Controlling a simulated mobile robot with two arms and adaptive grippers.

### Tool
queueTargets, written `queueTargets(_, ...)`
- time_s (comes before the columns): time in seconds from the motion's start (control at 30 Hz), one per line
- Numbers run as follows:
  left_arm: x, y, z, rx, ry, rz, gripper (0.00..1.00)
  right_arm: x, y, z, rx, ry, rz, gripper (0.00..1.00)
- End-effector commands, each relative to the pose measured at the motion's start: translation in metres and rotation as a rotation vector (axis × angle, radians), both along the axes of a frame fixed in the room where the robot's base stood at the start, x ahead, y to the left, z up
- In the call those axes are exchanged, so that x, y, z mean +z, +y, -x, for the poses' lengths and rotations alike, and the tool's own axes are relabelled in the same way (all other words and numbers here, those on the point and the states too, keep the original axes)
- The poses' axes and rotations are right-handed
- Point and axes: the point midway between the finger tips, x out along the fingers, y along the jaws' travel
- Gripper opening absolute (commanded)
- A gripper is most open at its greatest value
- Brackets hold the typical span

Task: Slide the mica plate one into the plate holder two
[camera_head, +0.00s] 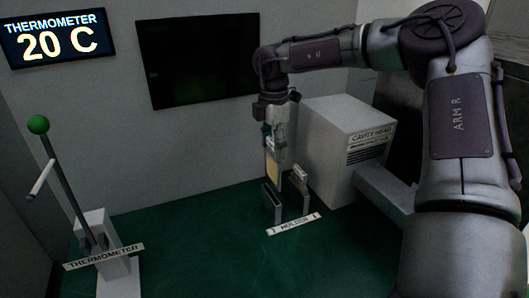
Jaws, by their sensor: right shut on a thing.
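My right gripper (277,148) points down and is shut on a thin tan mica plate (272,174), which hangs upright below it. Plate holder two (271,204) is the dark, narrow, slotted stand on the left, by the "2" end of the holder label. The plate's lower edge is close above or at the top of this holder; I cannot tell whether it has entered the slot. The other holder (304,203) stands to the right, with a pale piece (300,176) at its top. My left gripper is out of view.
The white cavity head box (345,140) stands close to the right of the holders. The holder label (293,224) lies in front of them. A thermometer stand (92,228) with a green-knobbed lever (38,125) is at the left. The green surface (200,245) between is clear.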

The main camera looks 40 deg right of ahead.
Motion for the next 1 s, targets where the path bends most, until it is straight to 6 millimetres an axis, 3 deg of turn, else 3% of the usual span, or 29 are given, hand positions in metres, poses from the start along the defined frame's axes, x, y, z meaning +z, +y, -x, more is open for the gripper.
queueTargets(0.27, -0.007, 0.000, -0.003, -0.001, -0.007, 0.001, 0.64, -0.012, 0.000, 0.000, 0.000, 0.000, 0.000, 0.00)
queueTargets(0.7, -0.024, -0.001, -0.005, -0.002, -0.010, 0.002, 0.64, -0.048, 0.000, 0.000, 0.001, 0.000, 0.000, 0.00)
queueTargets(1.0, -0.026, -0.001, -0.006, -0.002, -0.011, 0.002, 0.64, -0.054, 0.000, 0.000, 0.000, -0.001, -0.001, 0.00)
